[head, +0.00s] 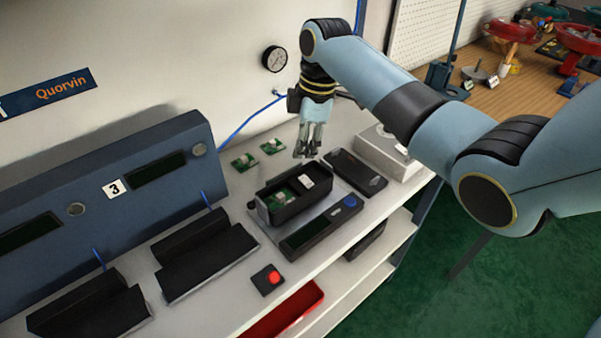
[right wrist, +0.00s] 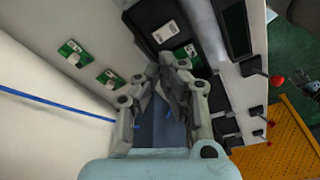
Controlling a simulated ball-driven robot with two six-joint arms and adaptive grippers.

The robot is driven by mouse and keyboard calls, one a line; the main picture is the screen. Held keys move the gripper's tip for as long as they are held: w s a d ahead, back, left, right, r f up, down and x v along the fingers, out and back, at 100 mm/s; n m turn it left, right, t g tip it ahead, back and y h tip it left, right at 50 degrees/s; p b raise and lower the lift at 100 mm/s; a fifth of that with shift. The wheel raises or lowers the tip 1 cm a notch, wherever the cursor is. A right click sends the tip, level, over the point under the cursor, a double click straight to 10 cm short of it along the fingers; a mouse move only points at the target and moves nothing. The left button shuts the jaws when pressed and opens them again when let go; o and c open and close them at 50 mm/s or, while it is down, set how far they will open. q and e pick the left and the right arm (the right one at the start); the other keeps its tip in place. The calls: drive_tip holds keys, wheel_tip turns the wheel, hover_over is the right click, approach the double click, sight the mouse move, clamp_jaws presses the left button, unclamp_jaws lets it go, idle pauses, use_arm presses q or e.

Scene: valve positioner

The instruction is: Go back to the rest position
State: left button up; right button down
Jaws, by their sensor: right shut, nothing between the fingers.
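My right gripper (head: 309,150) hangs from its light blue arm above the bench, pointing down, just behind the open black housing (head: 290,205). It is shut and empty. In the right wrist view, the fingers of my right gripper (right wrist: 172,75) show close up in the middle. The housing holds a green circuit board (head: 278,200) and a small white labelled part (head: 306,181). In the right wrist view, the housing (right wrist: 143,20) lies beyond the fingertips, and I see a gap between it and them. My left gripper is not in view.
Two small circuit boards, one left (head: 244,162) and one right (head: 272,146), lie behind the housing. A black cover (head: 355,173) and a grey box (head: 388,152) stand at right. A red button box (head: 268,279) sits at the front. A blue panel (head: 100,185) stands left.

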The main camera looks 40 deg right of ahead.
drive_tip(key=s+a+f+m+t+h, duration=0.15)
drive_tip(key=s+m, duration=0.35)
drive_tip(key=s, duration=0.6)
drive_tip(key=s+a+r+m+t, duration=0.1)
drive_tip(key=s+r+m, duration=0.3)
drive_tip(key=s, duration=0.4)
drive_tip(key=s+a+r+m+t, duration=0.1)
drive_tip(key=s+r+m, duration=0.25)
drive_tip(key=s, duration=0.35)
wheel_tip(320, 180, down, 38)
drive_tip(key=s+d+g+b, duration=0.2)
drive_tip(key=d+b, duration=0.1)
drive_tip(key=b, duration=0.8)
drive_tip(key=s+f+b, duration=0.4)
drive_tip(key=s+f, duration=0.5)
drive_tip(key=f, duration=0.3)
drive_tip(key=s+f+g+b, duration=0.1)
drive_tip(key=s+f+b, duration=0.3)
drive_tip(key=s+f, duration=0.5)
wheel_tip(320, 180, down, 3)
drive_tip(key=shift+s+d+r+h+b, duration=0.15)
drive_tip(key=shift+s+d+h+b, duration=0.2)
drive_tip(key=shift+h, duration=0.1)
drive_tip(key=shift+g, duration=0.25)
